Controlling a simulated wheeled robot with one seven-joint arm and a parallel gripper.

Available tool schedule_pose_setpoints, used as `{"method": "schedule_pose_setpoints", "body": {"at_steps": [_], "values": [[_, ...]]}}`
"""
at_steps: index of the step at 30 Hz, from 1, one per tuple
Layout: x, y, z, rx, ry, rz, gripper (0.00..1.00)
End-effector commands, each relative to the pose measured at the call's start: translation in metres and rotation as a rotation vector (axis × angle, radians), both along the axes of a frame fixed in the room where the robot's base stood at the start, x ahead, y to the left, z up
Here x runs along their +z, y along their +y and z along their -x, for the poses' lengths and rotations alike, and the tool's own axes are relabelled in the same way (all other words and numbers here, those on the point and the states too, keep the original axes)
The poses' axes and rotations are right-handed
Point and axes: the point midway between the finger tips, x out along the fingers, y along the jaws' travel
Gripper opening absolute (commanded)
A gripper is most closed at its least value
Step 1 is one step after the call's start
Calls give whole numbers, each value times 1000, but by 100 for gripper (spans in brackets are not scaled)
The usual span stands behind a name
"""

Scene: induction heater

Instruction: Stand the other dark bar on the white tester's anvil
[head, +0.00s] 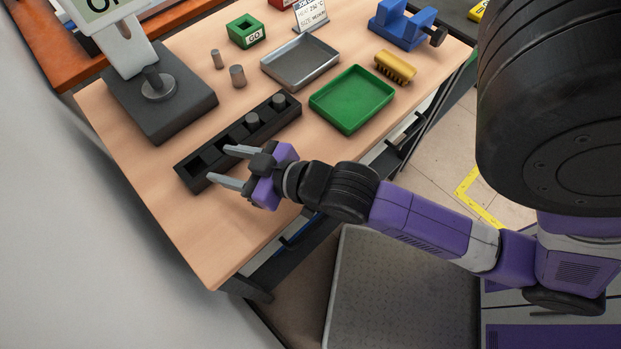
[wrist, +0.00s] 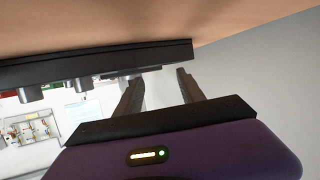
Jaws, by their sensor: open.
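The white tester (head: 128,42) stands at the back left on a dark base with a round anvil (head: 158,88). A short dark post shows between its head and the anvil; I cannot tell if it is a bar or the tester's tip. Two grey-brown bars, one smaller (head: 217,59) and one larger (head: 237,76), stand upright on the table. Two more bars (head: 252,119) (head: 279,101) stand in the black rack (head: 222,158). They also show upside down in the wrist view (wrist: 82,84). My gripper (head: 231,166) is open and empty at the rack's near left end.
The table's front left is clear.

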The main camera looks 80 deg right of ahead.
Motion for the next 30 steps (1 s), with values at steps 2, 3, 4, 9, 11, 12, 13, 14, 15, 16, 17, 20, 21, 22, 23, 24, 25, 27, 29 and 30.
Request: {"method": "schedule_pose_setpoints", "body": {"at_steps": [2,3,4,9,11,12,13,14,15,16,17,20,21,22,23,24,25,27,29,30], "values": [[-7,14,23,29,3,-3,46],[-8,20,33,42,0,-4,46],[-8,25,41,52,-3,-6,46],[-8,47,85,102,-20,-16,46],[-5,55,101,120,-25,-21,46],[-3,59,111,130,-30,-24,46],[-1,62,119,137,-33,-26,46],[1,65,126,143,-36,-29,46],[4,68,135,151,-40,-33,46],[6,71,141,158,-43,-36,46],[8,73,147,162,-45,-38,46],[14,78,162,175,-53,-45,46],[17,79,166,177,-58,-46,46],[18,80,168,180,-58,-47,46],[19,80,170,181,-61,-48,46],[20,81,172,183,-63,-49,46],[21,81,173,184,-63,-49,46],[22,82,174,185,-64,-49,46],[22,82,174,185,-65,-49,46],[22,82,174,185,-65,-49,46]]}}
